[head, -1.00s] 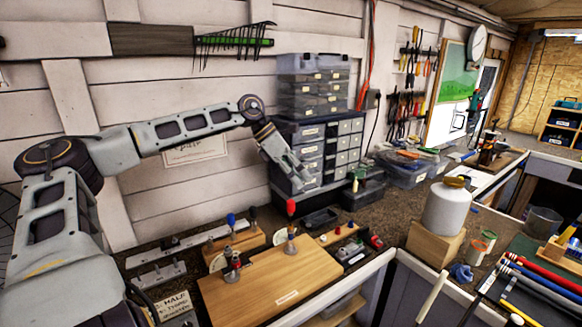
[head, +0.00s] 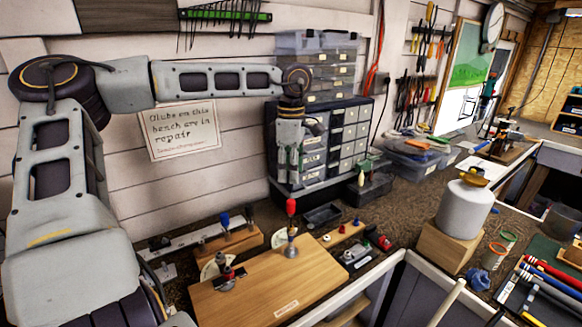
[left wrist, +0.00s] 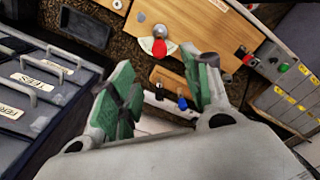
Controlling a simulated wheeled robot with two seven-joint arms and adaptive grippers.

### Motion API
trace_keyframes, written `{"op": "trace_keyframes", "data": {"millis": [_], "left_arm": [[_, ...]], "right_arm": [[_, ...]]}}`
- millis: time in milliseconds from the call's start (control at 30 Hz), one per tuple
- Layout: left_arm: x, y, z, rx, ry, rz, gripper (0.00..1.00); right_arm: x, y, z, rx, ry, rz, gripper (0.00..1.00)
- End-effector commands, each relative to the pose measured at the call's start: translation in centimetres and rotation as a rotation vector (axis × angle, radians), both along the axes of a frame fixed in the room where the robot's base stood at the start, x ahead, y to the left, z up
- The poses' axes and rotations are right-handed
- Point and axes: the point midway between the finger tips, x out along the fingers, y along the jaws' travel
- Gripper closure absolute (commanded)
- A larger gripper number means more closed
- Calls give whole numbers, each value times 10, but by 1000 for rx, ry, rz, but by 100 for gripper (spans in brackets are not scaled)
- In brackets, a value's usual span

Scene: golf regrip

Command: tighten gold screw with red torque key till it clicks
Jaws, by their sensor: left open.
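The red-handled key (head: 291,208) stands upright on a round metal fitting (head: 291,250) on the wooden board (head: 265,285). In the left wrist view the red key (left wrist: 159,48) shows beyond my fingertips. My left gripper (head: 287,178) hangs fingers down in front of the drawer cabinet, above and behind the key. In the left wrist view my left gripper (left wrist: 164,68) has its green-padded fingers spread, with nothing held between them. A gold screw cannot be made out; the fitting under the key is too small to tell. My right gripper is out of view.
A blue-handled key (head: 224,218) stands in a wooden block left of the red one. A second fitting (head: 227,275) sits on the board's left. The drawer cabinet (head: 340,140) stands close behind my gripper. A white canister (head: 465,209) on a wooden block stands right.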

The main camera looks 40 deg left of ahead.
Motion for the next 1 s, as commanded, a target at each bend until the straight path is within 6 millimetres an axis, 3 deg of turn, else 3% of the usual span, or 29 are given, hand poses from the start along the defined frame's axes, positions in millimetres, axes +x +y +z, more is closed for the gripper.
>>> {"op": "trace_keyframes", "data": {"millis": [467,1000], "left_arm": [[0,0,-14,-4,0,2,52],[0,0,-76,-2,2,2,52]], "right_arm": [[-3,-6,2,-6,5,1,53],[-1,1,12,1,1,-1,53]]}}
